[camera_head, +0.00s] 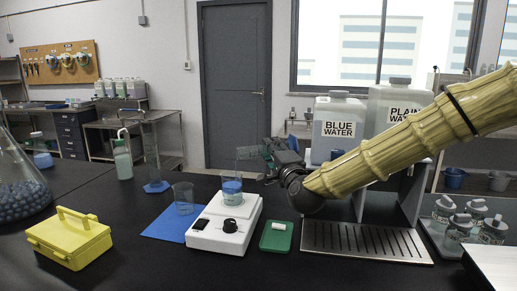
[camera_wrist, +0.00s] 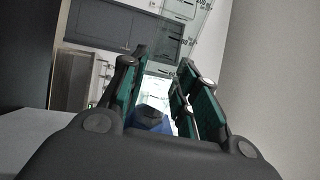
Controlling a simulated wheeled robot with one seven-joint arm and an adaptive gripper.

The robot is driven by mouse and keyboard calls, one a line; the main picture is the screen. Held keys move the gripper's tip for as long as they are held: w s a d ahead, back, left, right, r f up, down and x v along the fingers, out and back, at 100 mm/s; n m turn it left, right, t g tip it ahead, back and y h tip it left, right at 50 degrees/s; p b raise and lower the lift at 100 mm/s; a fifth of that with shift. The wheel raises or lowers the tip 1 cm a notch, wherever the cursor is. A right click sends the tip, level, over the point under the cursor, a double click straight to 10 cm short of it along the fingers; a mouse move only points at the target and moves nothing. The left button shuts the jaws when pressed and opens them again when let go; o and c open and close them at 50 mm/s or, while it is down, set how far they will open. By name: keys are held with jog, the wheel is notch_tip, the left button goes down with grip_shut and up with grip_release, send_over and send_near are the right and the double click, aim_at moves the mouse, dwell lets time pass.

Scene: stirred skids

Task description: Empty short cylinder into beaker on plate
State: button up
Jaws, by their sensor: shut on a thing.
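My gripper (camera_head: 278,153) is shut on the short cylinder (camera_head: 249,153), a clear graduated tube. In the head view it lies tipped close to horizontal, its left end above the beaker on the plate (camera_head: 232,188). That beaker stands upright on the white stirrer plate (camera_head: 226,222) and has blue liquid in it. I cannot tell whether liquid is left in the cylinder. In the wrist view the fingers (camera_wrist: 158,85) flank the clear graduated wall (camera_wrist: 185,40), and a blue piece (camera_wrist: 150,120) shows between them.
An empty beaker (camera_head: 183,198) stands on a blue mat (camera_head: 165,228) left of the plate. A green tray (camera_head: 267,243) with a white bar lies right of it. A yellow box (camera_head: 70,238), tall cylinder (camera_head: 151,160), wash bottle (camera_head: 122,160) and blue water jug (camera_head: 338,110) stand around.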

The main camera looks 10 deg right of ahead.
jog(key=shift+a+r+n+y, duration=0.15)
jog(key=shift+r+n, duration=0.05)
jog(key=shift+n, duration=0.4)
jog(key=shift+a+r+n+y, duration=0.1)
jog(key=shift+r+n+y, duration=0.05)
jog(key=shift+n, duration=0.45)
dwell(2.0)
jog(key=shift+s+a+r+n+g+y+p, duration=0.1)
jog(key=shift+a+r+n+g+y+p, duration=0.2)
jog(key=shift+r+n, duration=0.4)
jog(key=shift+s+a+r+n+p, duration=0.1)
jog(key=shift+a+r+n, duration=0.35)
jog(key=shift+n, duration=0.45)
dwell(3.2)
